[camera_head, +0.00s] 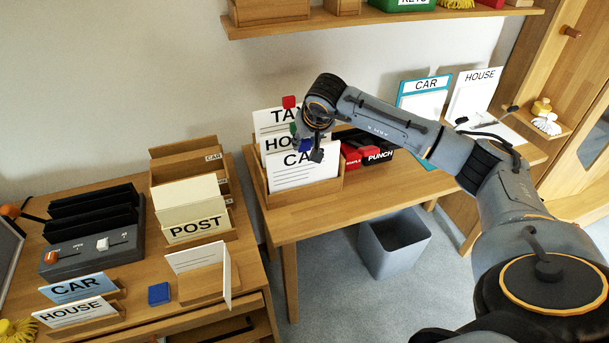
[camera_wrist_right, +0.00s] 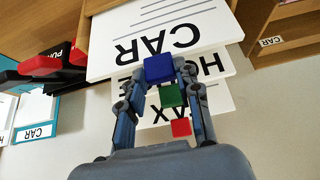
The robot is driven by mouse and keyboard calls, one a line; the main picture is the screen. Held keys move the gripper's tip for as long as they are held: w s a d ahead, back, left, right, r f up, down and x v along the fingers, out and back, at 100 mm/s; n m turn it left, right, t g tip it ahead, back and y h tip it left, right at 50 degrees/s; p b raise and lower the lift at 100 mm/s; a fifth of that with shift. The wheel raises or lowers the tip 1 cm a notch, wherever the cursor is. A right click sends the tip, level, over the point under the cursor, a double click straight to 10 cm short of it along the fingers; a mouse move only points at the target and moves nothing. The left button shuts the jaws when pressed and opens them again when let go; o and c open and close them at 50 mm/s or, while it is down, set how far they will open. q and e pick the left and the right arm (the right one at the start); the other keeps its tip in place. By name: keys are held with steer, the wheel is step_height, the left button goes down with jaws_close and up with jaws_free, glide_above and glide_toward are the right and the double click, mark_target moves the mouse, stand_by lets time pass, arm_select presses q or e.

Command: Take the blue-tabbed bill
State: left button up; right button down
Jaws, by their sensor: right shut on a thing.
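The blue-tabbed bill (camera_head: 305,172), a white card marked CAR, stands at the front of a wooden holder (camera_head: 300,193) on the right-hand desk. Its blue tab (camera_head: 305,145) also shows in the right wrist view (camera_wrist_right: 158,68), between my fingertips. My right gripper (camera_head: 313,150) reaches down from above and is shut on this tab. Behind it stand the HOUSE card (camera_head: 272,143) with a green tab (camera_wrist_right: 172,95) and the TAX card (camera_head: 268,118) with a red tab (camera_head: 289,102). My arm partly hides these cards. My left gripper is not in view.
A red stapler (camera_head: 351,155) and punch (camera_head: 378,155) lie right of the holder. CAR (camera_head: 425,84) and HOUSE (camera_head: 480,75) boards stand further right. A shelf (camera_head: 370,19) runs above. The left desk carries a POST box (camera_head: 198,228) and sorters. A grey bin (camera_head: 395,242) stands below.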

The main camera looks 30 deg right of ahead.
steer(key=shift+r, duration=0.2)
step_height(320, 180, up, 8)
steer(key=p, duration=0.5)
steer(key=shift+f, duration=0.15)
stand_by(0.4)
stand_by(0.4)
